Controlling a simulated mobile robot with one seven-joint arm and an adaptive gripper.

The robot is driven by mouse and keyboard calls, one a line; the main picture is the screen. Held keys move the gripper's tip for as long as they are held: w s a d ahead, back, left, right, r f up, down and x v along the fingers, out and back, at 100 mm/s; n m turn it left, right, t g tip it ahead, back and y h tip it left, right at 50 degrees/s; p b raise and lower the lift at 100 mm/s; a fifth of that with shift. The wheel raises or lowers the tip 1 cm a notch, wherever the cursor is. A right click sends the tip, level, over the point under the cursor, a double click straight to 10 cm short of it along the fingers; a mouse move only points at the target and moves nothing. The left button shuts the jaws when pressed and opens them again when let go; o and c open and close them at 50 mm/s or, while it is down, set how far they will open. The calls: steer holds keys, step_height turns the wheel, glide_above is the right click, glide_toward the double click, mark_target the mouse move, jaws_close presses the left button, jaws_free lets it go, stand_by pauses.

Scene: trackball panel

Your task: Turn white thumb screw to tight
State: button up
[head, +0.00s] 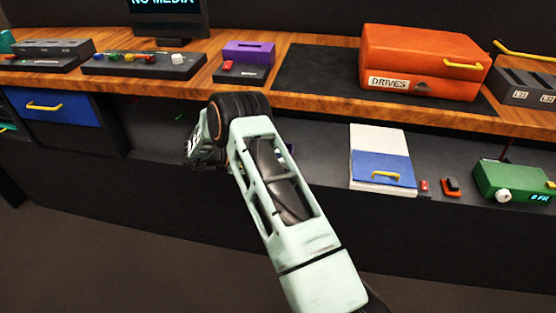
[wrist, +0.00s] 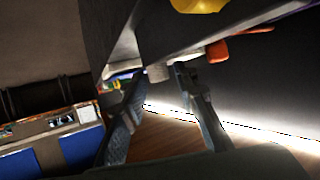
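A pale grey-white cylinder (wrist: 158,73), which looks like the white thumb screw, sticks out at the edge of a dark panel (wrist: 165,28) in the wrist view. My gripper (wrist: 160,78) points at it with its two dark fingers spread apart, one on each side. I cannot tell whether either finger touches the cylinder. In the head view my gripper (head: 192,151) is mostly hidden behind my own arm, low in front of the wooden bench. The cylinder is not seen there, and its turning position cannot be read.
An orange-red part (wrist: 218,51) and a yellow part (wrist: 199,5) lie close beside the gripper in the wrist view. The wooden bench edge (head: 330,106) runs above the gripper. A white-and-blue panel (head: 379,139) and a green box (head: 512,180) are to the right.

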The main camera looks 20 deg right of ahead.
steer(key=shift+o, duration=0.3)
steer(key=shift+a+r, duration=0.1)
steer(key=v, duration=1.2)
steer(key=shift+s, duration=0.1)
